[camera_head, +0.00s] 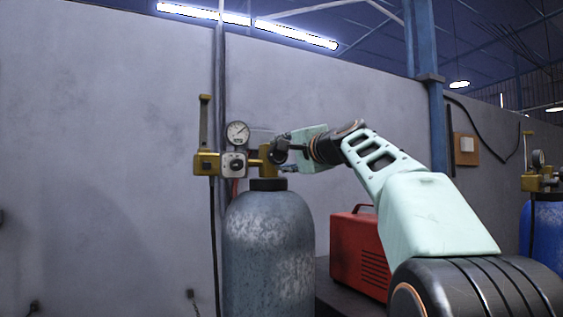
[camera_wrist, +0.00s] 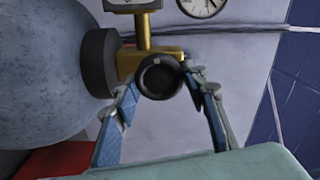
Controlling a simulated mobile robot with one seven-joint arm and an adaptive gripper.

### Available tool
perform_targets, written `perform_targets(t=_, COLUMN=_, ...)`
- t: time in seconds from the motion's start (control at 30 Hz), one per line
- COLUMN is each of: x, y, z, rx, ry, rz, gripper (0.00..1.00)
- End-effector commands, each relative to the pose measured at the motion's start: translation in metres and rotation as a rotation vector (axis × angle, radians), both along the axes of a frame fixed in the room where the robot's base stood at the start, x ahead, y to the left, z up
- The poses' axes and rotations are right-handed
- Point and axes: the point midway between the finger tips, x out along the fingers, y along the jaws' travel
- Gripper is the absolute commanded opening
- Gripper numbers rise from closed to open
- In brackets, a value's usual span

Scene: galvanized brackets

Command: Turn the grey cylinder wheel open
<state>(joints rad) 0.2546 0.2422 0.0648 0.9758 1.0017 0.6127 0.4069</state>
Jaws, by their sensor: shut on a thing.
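The grey cylinder (camera_head: 268,245) stands upright against the wall, with brass valve fittings on its dark neck. Its round dark wheel (camera_wrist: 161,77) faces the camera in the wrist view, on the brass valve body (camera_wrist: 128,62). In the head view the wheel (camera_head: 279,151) is partly covered by my gripper (camera_head: 285,152), which reaches it from the right. In the wrist view the fingers of my gripper (camera_wrist: 163,82) lie either side of the wheel and are shut on it. The cylinder's mottled body (camera_wrist: 45,75) fills the left of that view.
A pressure gauge (camera_head: 237,133) and brass regulator (camera_head: 207,163) sit left of the valve, with a hanging black hose. A red machine (camera_head: 358,250) stands behind my arm. A blue cylinder (camera_head: 545,230) with its own fittings is at the far right.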

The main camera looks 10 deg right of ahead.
Motion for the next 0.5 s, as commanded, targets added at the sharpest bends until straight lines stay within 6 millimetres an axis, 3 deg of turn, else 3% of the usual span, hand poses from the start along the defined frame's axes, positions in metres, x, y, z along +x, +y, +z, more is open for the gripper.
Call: perform_targets(t=0.5, x=0.0002, y=0.0005, z=-0.0001, rx=-0.351, ry=-0.115, rz=0.0, gripper=0.15)
